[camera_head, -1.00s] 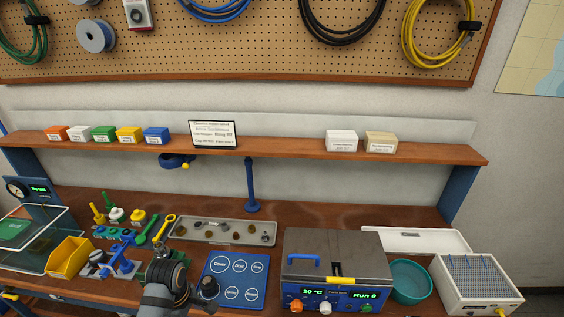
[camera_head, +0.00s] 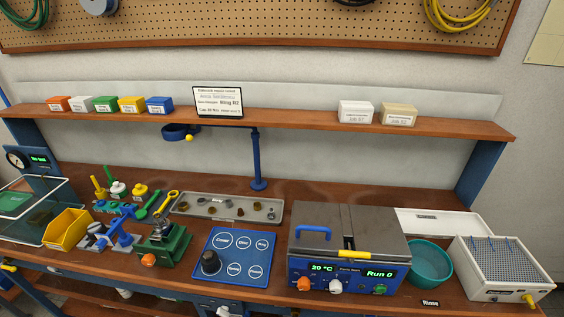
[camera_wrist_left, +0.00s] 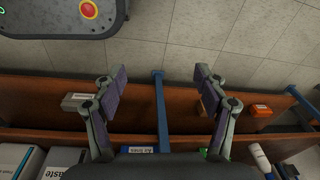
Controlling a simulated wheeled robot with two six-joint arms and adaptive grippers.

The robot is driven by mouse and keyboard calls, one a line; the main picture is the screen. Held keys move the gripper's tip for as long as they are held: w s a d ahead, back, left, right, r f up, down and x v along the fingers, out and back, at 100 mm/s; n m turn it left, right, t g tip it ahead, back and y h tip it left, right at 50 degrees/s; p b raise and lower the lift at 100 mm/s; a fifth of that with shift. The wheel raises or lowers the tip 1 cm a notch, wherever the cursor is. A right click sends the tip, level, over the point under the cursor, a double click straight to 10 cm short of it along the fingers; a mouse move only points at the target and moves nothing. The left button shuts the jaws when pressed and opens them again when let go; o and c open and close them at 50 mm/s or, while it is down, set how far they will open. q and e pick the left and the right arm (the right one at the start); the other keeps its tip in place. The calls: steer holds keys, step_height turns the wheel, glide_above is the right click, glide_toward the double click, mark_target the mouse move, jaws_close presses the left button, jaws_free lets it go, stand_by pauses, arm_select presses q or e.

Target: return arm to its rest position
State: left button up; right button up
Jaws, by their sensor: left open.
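My left gripper (camera_wrist_left: 160,88) shows in the left wrist view with its two fingers spread wide and nothing between them. It hangs over a lower wooden shelf and the tiled floor. A blue post (camera_wrist_left: 160,105) of the bench frame shows beyond the fingers, between them in the picture. No arm or gripper of mine shows in the head view. My right gripper is in neither view.
The bench top holds a green fixture (camera_head: 165,243), a blue labelled mat (camera_head: 240,255) with a black knob, a grey bath unit (camera_head: 345,245), a teal bowl (camera_head: 430,262) and a pegged white box (camera_head: 495,268). Boxes (camera_wrist_left: 75,101) stand on the lower shelves.

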arm_select(q)
steer(key=shift+m, duration=0.8)
steer(key=s, duration=0.1)
steer(key=s+f, duration=0.1)
steer(key=s, duration=0.2)
steer(key=shift+f, duration=0.4)
steer(key=shift+s, duration=0.1)
